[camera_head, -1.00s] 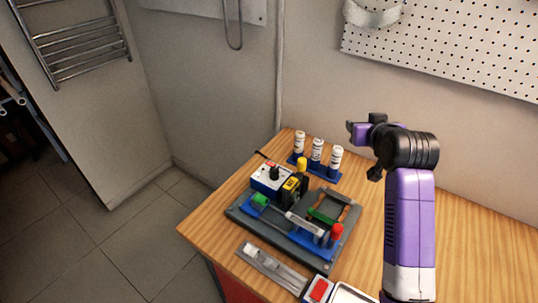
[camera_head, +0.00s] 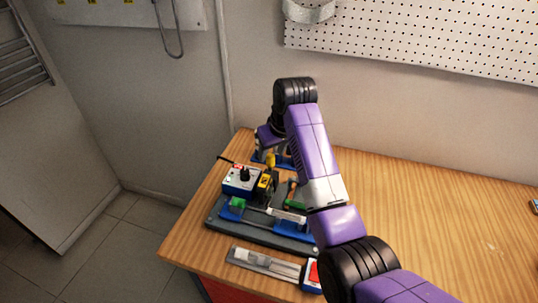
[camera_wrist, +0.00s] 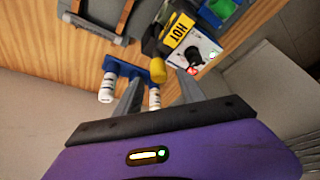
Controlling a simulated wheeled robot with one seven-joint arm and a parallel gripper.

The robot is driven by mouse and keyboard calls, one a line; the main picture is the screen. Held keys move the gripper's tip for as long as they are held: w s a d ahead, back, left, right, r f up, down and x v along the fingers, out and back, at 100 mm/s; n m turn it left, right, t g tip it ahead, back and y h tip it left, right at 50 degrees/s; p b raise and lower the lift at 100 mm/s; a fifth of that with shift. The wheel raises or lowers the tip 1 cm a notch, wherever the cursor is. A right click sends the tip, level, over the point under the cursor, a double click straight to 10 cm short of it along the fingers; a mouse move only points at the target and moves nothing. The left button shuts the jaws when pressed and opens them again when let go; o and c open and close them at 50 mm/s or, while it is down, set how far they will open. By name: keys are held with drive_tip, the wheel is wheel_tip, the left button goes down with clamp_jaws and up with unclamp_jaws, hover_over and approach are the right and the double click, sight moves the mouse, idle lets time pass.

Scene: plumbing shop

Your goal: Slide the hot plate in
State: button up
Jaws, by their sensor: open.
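The hot plate (camera_head: 265,182) is a black and yellow block standing on the dark grey jig base (camera_head: 223,229). It carries a yellow "HOT" label, which shows in the wrist view (camera_wrist: 178,30), and a yellow knob (camera_wrist: 157,70) sticks out from it. In the wrist view my open gripper (camera_wrist: 158,80) has its two fingers spread, with the knob showing between their tips. I cannot tell whether they touch it. In the head view my arm partly hides the jig and the gripper fingers.
A blue and white control box (camera_head: 241,180) with a black dial stands beside the hot plate. A blue rack (camera_wrist: 127,68) holds white bottles (camera_wrist: 107,88) close to my fingers. A grey tray (camera_head: 262,264) lies at the table's front.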

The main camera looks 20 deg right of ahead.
sight(271, 155)
drive_tip(key=shift+x, duration=1.7)
clamp_jaws()
